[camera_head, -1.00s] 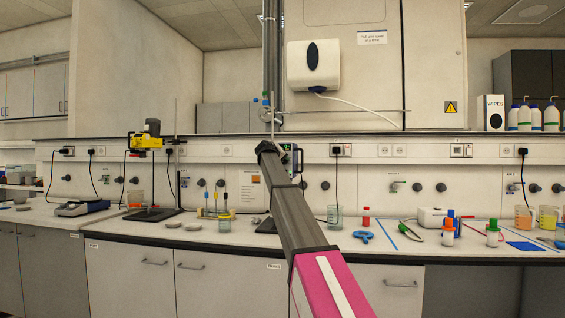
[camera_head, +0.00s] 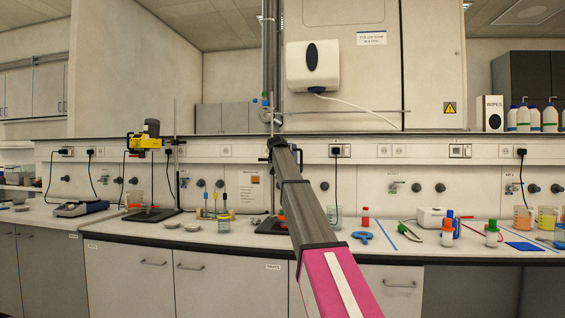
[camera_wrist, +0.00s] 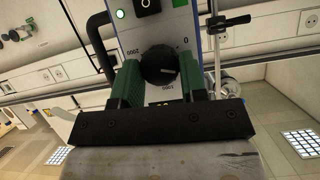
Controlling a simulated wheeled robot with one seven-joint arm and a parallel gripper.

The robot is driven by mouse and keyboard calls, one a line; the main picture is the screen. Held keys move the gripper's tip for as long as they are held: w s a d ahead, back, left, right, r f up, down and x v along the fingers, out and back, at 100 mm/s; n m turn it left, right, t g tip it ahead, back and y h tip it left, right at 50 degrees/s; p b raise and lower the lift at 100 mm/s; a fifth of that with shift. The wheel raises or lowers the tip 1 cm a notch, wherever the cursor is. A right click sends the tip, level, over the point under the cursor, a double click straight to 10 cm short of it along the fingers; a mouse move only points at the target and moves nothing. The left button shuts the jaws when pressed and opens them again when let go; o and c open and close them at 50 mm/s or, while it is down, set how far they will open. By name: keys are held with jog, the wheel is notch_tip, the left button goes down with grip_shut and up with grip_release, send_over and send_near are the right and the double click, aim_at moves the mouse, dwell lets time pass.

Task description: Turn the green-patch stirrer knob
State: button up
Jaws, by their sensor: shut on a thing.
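In the wrist view, the black round stirrer knob (camera_wrist: 157,62) sits on a grey-white front panel (camera_wrist: 189,44) with printed scale marks, among them 0, 1000 and 2000. A pale pointer line shows on the knob's right side. A green patch (camera_wrist: 180,3) is at the top edge of the panel. My gripper (camera_wrist: 160,74) has a green finger on either side of the knob and is shut on it. In the head view, my arm covers most of the stirrer and the gripper, so the knob is hidden there.
A black switch (camera_wrist: 147,6) sits above the knob, and a black bent handle (camera_wrist: 100,42) is left of the panel. A stand rod with a clamp (camera_wrist: 228,22) is on the right. On the bench (camera_head: 190,238), a yellow-headed stirrer (camera_head: 148,141) stands left and bottles stand right.

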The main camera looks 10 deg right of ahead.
jog(key=shift+m+t+y, duration=0.3)
jog(key=shift+m+y, duration=0.2)
jog(key=shift+m, duration=0.1)
jog(key=shift+d, duration=0.1)
jog(key=o, duration=0.9)
jog(key=v, duration=1.1)
